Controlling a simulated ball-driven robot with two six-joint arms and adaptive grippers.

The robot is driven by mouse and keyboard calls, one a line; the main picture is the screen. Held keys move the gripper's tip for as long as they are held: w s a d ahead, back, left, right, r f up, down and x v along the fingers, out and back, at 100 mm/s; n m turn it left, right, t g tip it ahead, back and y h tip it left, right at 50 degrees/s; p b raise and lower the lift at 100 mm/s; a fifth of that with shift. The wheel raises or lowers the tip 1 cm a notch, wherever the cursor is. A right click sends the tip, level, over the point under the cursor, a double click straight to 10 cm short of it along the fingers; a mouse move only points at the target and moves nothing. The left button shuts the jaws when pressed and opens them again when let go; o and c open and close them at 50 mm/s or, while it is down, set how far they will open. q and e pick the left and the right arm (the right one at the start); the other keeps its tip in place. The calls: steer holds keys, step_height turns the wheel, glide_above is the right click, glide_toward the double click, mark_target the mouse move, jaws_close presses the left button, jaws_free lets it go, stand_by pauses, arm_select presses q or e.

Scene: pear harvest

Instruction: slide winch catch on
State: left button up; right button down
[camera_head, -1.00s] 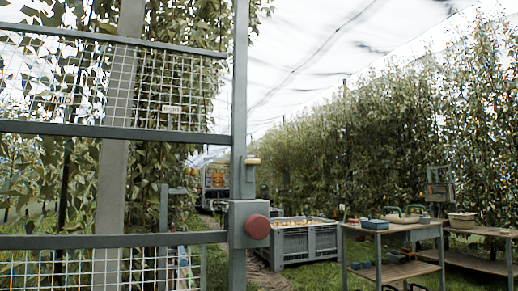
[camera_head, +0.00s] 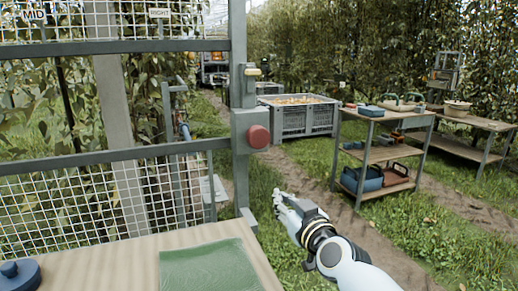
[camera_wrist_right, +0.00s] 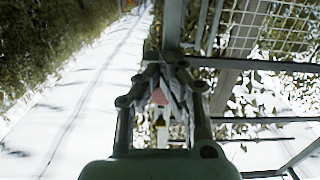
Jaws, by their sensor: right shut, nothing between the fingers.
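A grey metal post (camera_head: 239,120) of the mesh frame carries a grey box with a round red knob (camera_head: 258,136) on its right side. Above it on the same post sits a small catch with a yellowish tab (camera_head: 252,71), which I take for the winch catch. My right gripper (camera_head: 280,197) is below and to the right of the box, apart from it, shut and empty. In the right wrist view the gripper's fingers (camera_wrist_right: 161,65) partly cover the red knob (camera_wrist_right: 158,97) behind them, and a yellow piece (camera_wrist_right: 161,133) shows too. My left gripper is out of view.
Mesh panels (camera_head: 60,200) fill the left. A wooden top (camera_head: 105,262) with a green mat (camera_head: 208,266) and a blue round object (camera_head: 18,274) lies in front. A crate of fruit (camera_head: 303,121) and a tool table (camera_head: 385,150) stand behind. Grass is open around the gripper.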

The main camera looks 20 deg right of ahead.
arm_select(q)
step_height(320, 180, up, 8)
steer(key=p, duration=0.7)
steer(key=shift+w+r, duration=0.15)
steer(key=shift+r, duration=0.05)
arm_select(e)
steer(key=w+r+t, duration=0.2)
steer(key=r, duration=1.3)
steer(key=w+r+m+t, duration=0.1)
steer(key=w+r+t, duration=0.1)
steer(key=r, duration=1.3)
steer(key=shift+w+a+r+t, duration=0.2)
steer(key=shift+a+r+t, duration=0.15)
steer(key=shift+a, duration=0.1)
step_height(320, 180, up, 3)
steer(key=b, duration=0.1)
glide_above(252, 80)
steer(key=s, duration=0.4)
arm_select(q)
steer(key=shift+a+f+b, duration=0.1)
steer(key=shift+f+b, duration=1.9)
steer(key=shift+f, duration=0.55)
arm_select(e)
steer(key=shift+s+d+f, duration=0.1)
steer(key=shift+d+f, duration=0.05)
steer(key=shift+f, duration=0.85)
steer(key=shift+s+d+f, duration=0.1)
steer(key=shift+f, duration=0.85)
